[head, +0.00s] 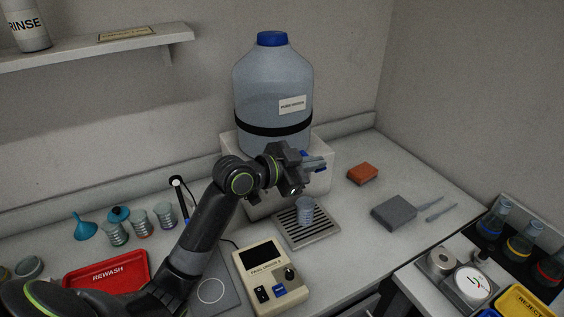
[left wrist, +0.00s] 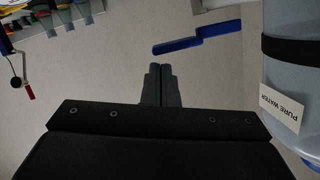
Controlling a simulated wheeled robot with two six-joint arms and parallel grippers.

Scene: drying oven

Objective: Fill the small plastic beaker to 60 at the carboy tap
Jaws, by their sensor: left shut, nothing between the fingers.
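The small plastic beaker (head: 305,206) is clear and bluish and stands upright on the slotted drip tray (head: 319,235). Its marks and water level are too small to read. The carboy (head: 272,85), labelled PURE WATER, sits on a white stand behind it. My left gripper (head: 318,164) is shut and empty, above the beaker in front of the stand, and hides much of the tap. In the left wrist view its shut fingers (left wrist: 161,85) lie apart in the picture from a blue lever (left wrist: 190,42). The carboy (left wrist: 289,80) also shows there. My right gripper is not in view.
A scale-like device (head: 270,276) stands in front of the tray, and a red REWASH tray (head: 106,271) is at left with several beakers behind it. An orange block (head: 362,173) and a grey block (head: 394,212) lie at right. A shelf (head: 100,45) is upper left.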

